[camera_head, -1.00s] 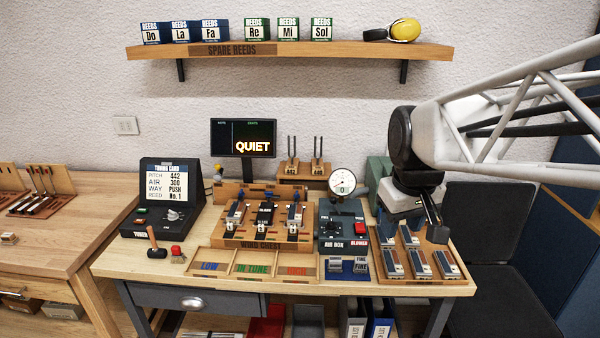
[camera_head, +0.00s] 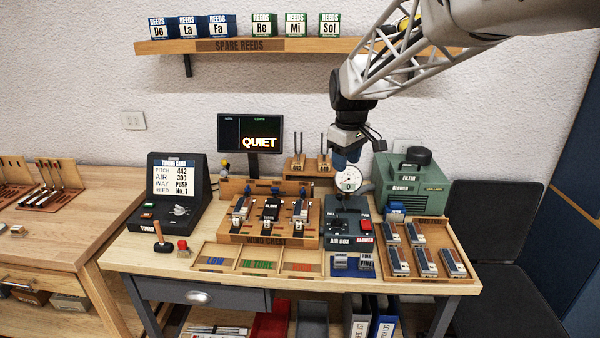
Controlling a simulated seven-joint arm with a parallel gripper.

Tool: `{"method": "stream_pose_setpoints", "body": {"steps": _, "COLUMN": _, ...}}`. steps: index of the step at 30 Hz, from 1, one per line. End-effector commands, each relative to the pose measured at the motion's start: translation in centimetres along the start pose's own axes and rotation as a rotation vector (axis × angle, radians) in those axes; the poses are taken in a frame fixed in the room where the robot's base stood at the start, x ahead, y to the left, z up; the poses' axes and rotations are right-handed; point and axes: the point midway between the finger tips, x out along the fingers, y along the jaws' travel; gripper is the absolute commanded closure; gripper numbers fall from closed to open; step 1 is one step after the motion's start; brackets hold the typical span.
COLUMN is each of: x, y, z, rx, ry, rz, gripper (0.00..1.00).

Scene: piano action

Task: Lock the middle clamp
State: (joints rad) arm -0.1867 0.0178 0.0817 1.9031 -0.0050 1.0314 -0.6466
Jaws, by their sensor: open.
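The wind chest (camera_head: 262,240) stands in the middle of the bench and carries three clamps in a row. The middle clamp (camera_head: 269,213) is dark with a pale label; whether its lever is locked is too small to tell. The left clamp (camera_head: 240,211) and right clamp (camera_head: 300,213) stand on either side of it. My gripper (camera_head: 340,168) hangs open in front of the gauge, above and to the right of the wind chest, apart from the middle clamp. Its fingertips are small and hard to make out.
The air box (camera_head: 347,222) with its gauge (camera_head: 348,181) stands right of the wind chest. A tray of reed blocks (camera_head: 458,240) and a green blower (camera_head: 412,183) are farther right. The sorting tray (camera_head: 257,258) lies in front. The screen (camera_head: 250,132) reading QUIET stands behind.

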Motion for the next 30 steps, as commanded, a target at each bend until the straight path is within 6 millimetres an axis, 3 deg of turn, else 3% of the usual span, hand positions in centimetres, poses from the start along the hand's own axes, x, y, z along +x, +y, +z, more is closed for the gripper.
{"method": "stream_pose_setpoints", "body": {"steps": 14, "x": 5.0, "y": 3.0, "z": -11.8, "rx": -0.248, "ry": -0.023, "rz": -0.03, "gripper": 0.56}}
{"method": "stream_pose_setpoints", "body": {"steps": 30, "x": 13.0, "y": 4.2, "z": -24.5, "rx": -0.528, "ry": -0.044, "rz": -0.068, "gripper": 0.56}}
